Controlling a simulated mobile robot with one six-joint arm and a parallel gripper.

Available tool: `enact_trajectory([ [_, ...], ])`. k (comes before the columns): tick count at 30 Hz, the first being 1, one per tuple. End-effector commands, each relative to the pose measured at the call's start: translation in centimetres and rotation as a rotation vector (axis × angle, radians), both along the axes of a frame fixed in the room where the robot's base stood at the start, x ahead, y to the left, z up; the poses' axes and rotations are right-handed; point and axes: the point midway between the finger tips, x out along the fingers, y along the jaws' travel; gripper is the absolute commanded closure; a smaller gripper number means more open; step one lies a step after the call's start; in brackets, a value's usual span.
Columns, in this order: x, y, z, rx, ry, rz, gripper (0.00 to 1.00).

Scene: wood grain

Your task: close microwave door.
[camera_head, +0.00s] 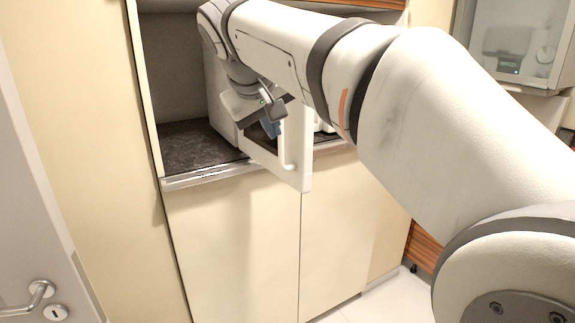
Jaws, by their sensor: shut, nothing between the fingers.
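The white microwave (214,78) stands in a cabinet niche, mostly hidden behind my arm. Its white door (297,150) is open and sticks out past the front edge of the counter, with a handle slot along its outer edge. My gripper (279,112) is shut and empty. It is beside the upper part of the door, on the left in the picture, close to the microwave's opening. I cannot tell whether it touches the door.
The dark counter (195,147) in the niche has free room left of the microwave. Cream cabinet doors (240,245) are below. A grey door with a metal handle (40,292) is at far left. A glass-fronted cabinet (515,40) hangs at upper right.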

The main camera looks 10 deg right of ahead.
Motion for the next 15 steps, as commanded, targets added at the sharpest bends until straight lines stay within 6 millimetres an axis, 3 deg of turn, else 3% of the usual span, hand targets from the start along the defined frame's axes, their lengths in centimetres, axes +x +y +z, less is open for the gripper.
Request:
enact_trajectory([
  [5,0.9,-0.2,-0.8,-0.004,-0.002,0.0,1.0],
  [15,4.4,-2.3,-6.3,-0.004,0.001,-0.002,1.0],
])
